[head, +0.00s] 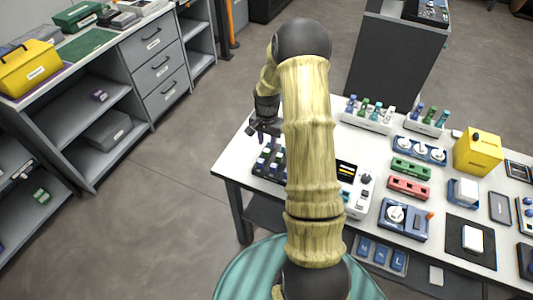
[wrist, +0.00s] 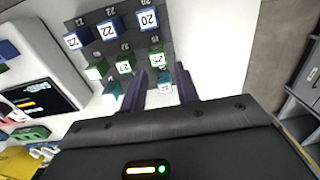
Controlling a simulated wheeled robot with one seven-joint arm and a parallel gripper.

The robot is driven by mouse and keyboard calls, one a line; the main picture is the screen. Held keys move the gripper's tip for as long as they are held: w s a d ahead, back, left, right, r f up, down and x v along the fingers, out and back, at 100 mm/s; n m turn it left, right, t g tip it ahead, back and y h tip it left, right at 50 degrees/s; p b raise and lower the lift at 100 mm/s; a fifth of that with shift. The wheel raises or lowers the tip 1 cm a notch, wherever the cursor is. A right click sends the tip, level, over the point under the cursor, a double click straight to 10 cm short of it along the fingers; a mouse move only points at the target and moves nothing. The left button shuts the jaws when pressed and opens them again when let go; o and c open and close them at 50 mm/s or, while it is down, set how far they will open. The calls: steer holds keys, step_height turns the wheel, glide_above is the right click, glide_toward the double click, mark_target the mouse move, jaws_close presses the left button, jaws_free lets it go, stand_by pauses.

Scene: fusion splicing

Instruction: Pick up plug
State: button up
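Small numbered plugs stand in rows in a dark rack (wrist: 178,45) in the wrist view. A green row includes a plug marked 25 (wrist: 156,58). In the nearest row, a teal plug (wrist: 165,87) shows between the two dark fingers of my gripper (wrist: 163,80). The fingers stand apart with a gap around it. I cannot tell whether they touch it. In the head view my gripper (head: 262,131) is above the rack (head: 266,172) at the table's left end, partly hidden by my arm.
A white device with a dark screen (wrist: 40,97) stands beside the rack. On the table (head: 232,160) are racks of coloured bottles (head: 366,118), a yellow box (head: 478,152), and green (head: 411,168) and red (head: 408,187) blocks. Grey shelving (head: 100,95) is at left, with open floor between.

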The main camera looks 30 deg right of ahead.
mark_target(267, 150)
steer(key=shift+s+a+f+p, duration=0.15)
steer(key=shift+f+p, duration=0.25)
steer(key=shift+f, duration=0.95)
steer(key=shift+s+a+f+p, duration=0.1)
steer(key=shift+f+p, duration=0.25)
steer(key=shift+f, duration=0.95)
steer(key=c, duration=0.6)
